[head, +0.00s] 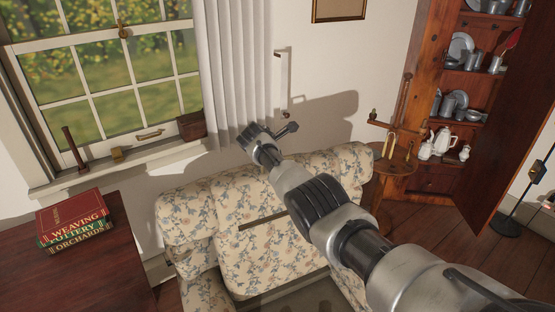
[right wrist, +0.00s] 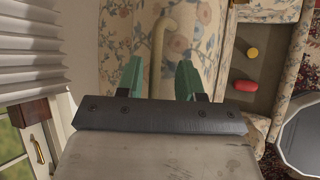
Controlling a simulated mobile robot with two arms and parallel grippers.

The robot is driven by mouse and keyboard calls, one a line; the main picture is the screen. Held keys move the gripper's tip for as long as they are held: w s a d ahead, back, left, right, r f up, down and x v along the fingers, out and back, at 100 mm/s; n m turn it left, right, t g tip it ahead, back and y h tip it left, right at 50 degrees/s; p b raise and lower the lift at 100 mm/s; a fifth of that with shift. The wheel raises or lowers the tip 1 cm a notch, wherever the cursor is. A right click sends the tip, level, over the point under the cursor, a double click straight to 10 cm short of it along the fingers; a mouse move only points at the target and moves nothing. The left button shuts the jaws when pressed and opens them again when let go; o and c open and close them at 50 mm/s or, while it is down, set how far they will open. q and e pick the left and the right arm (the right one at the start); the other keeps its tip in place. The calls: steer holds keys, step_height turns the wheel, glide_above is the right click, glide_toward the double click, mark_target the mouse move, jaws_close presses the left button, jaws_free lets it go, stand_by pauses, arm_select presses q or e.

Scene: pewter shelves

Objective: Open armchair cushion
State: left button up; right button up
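The floral armchair (head: 200,222) stands in the middle of the head view, below the window. Its cushion (head: 270,262) appears tipped up against the backrest, with a dark gap along its top edge. In the right wrist view an uncovered compartment (right wrist: 238,100) in the chair holds a yellow item (right wrist: 251,54) and a red item (right wrist: 245,86). My right gripper (head: 270,134) is above the backrest. Its green fingers (right wrist: 160,80) are apart. A tan curved strip (right wrist: 161,42) shows between and beyond them; I cannot tell whether they touch it. My left gripper is not in view.
A dark wooden table (head: 80,270) with stacked books (head: 75,222) stands at left. A small round table (head: 392,166) stands right of the chair, before an open cabinet (head: 450,100) with pewter and white pots. A curtain (head: 235,70) hangs behind the gripper.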

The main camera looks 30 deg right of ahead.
steer(key=shift+s+a+r+p, duration=0.1)
steer(key=shift+a+r+p, duration=0.15)
steer(key=shift+r+p, duration=0.2)
steer(key=shift+p+v, duration=0.85)
steer(key=shift+v, duration=0.2)
steer(key=v, duration=0.7)
steer(key=shift+s+a+r, duration=0.15)
steer(key=shift+a+r, duration=0.05)
steer(key=shift+a, duration=0.1)
